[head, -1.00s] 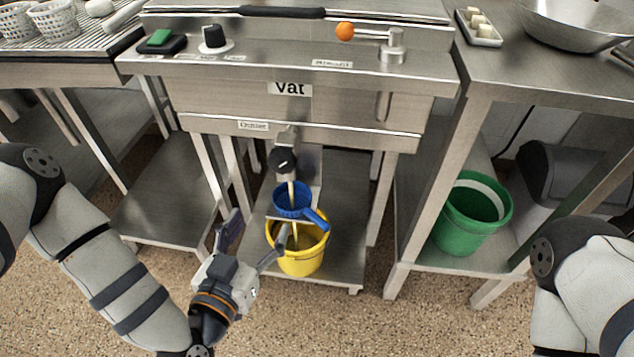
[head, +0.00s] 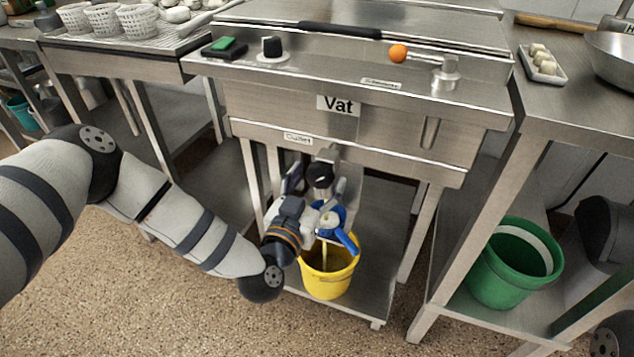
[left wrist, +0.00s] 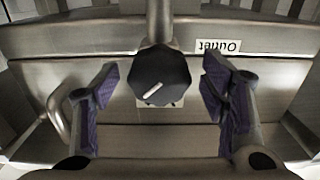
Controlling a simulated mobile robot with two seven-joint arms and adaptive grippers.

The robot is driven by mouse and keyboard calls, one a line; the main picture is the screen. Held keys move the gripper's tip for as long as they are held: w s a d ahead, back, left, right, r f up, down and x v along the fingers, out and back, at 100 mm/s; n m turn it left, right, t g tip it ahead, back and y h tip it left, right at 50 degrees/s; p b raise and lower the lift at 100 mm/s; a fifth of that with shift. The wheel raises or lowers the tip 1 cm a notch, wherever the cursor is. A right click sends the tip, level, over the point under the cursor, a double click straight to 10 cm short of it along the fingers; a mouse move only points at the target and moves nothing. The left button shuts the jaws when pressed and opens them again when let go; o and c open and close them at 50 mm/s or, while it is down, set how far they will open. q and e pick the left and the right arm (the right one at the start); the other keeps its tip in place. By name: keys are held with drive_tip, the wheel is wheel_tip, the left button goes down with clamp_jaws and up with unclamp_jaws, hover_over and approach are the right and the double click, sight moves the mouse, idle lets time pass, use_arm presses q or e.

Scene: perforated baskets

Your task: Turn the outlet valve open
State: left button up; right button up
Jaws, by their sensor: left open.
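The outlet valve has a dark faceted knob (head: 320,174) under the vat front, below the "Outlet" label (head: 298,138). In the left wrist view the knob (left wrist: 160,77) shows a pale line lying at a slant. My left gripper (left wrist: 160,85) is open, with one purple-padded finger on each side of the knob and a visible gap on both sides. In the head view the left gripper (head: 317,184) is at the knob, hiding part of the spout. My right gripper is out of view.
The vat's legs (head: 417,235) flank this space. A green bucket (head: 512,265) stands on the right shelf.

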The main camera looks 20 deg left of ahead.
use_arm(q)
drive_tip(key=c, duration=1.1)
drive_tip(key=shift+c, duration=0.2)
drive_tip(key=shift+n, duration=0.4)
drive_tip(key=n, duration=0.4)
drive_tip(key=shift+d, duration=0.1)
drive_tip(key=shift+n, duration=2.2)
drive_tip(key=o, duration=1.1)
drive_tip(key=shift+o, duration=0.2)
